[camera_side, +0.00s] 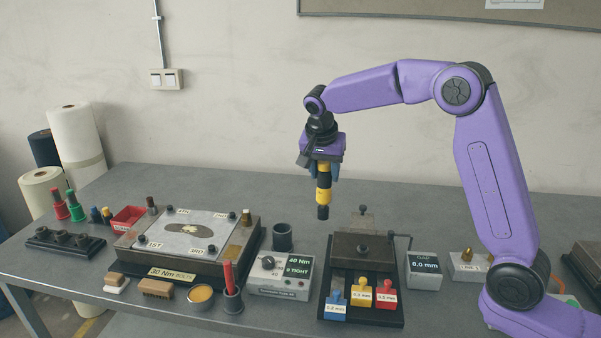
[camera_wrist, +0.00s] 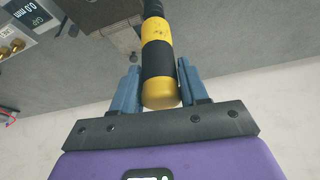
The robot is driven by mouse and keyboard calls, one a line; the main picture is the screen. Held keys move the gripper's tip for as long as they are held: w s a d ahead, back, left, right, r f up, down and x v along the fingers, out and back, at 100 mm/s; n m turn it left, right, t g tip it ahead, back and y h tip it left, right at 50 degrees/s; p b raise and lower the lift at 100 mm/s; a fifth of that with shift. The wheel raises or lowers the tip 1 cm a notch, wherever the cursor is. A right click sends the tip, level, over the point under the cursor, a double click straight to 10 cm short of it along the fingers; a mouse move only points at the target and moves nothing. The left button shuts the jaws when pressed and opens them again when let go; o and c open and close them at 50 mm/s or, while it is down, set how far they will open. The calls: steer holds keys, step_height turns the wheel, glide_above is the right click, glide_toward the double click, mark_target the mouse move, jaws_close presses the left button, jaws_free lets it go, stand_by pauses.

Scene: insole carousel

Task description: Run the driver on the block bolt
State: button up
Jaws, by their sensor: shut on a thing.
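My gripper (camera_side: 323,172) is shut on a yellow-and-black driver (camera_side: 323,190), which hangs upright with its dark tip down, in the air above the bench. In the wrist view the driver (camera_wrist: 160,60) lies between the blue fingers of my gripper (camera_wrist: 159,85).
Left of the block stand a controller box (camera_side: 284,275) reading 40 Nm and 9 TIGHT, and an empty dark cup (camera_side: 282,237). A metal plate (camera_side: 185,233) on a fixture is further left. A GAP display (camera_side: 424,269) reads 0.0 mm. Coloured tabs (camera_side: 361,294) lie before the block.

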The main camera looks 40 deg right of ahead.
steer(key=s+d+m, duration=0.2)
steer(key=s+d, duration=0.3)
steer(key=s, duration=0.5)
steer(key=shift+m+g+h, duration=0.4)
steer(key=shift+f, duration=0.15)
steer(key=shift+f, duration=2.2)
steer(key=shift+s+f, duration=0.1)
steer(key=shift+f, duration=0.95)
stand_by(2.3)
